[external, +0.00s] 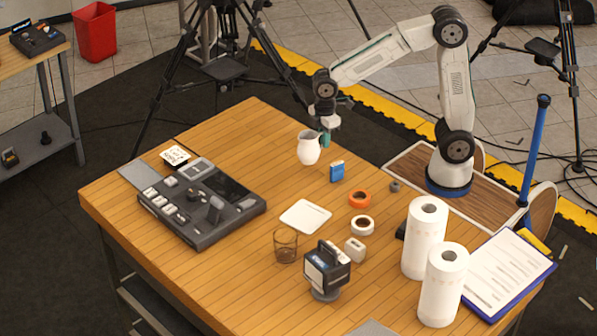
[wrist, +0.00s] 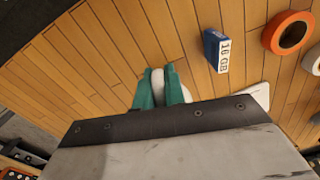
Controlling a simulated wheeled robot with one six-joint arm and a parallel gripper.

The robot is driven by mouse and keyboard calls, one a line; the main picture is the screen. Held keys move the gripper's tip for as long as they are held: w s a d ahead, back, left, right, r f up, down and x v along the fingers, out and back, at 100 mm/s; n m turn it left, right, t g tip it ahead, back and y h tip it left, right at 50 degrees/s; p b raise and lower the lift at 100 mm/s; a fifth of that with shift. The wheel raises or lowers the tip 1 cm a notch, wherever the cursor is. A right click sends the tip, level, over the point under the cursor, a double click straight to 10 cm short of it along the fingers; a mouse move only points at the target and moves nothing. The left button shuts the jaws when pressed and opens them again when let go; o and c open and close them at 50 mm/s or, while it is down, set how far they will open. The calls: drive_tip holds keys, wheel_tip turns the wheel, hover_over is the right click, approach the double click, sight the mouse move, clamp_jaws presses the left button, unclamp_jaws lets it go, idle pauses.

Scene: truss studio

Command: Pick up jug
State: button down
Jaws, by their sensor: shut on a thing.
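The white jug (external: 308,148) is at the far side of the wooden table, upright below and beside my gripper (external: 326,138). Its spout and handle are small in the external view, and I cannot tell whether its base touches the table. In the wrist view, the green fingers of my gripper (wrist: 160,92) are closed around a white part of the jug (wrist: 158,82). The rest of the jug is mostly hidden behind the fingers and the gripper body.
A blue box (external: 336,171) stands close to the jug's right. A white plate (external: 305,216), a glass (external: 285,245) and a dark console (external: 203,206) are nearer the camera. Paper rolls (external: 425,238) stand at right.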

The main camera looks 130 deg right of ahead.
drive_tip(key=s+a, duration=0.3)
drive_tip(key=s, duration=0.2)
drive_tip(key=shift+s+r, duration=0.15)
drive_tip(key=shift+r, duration=0.15)
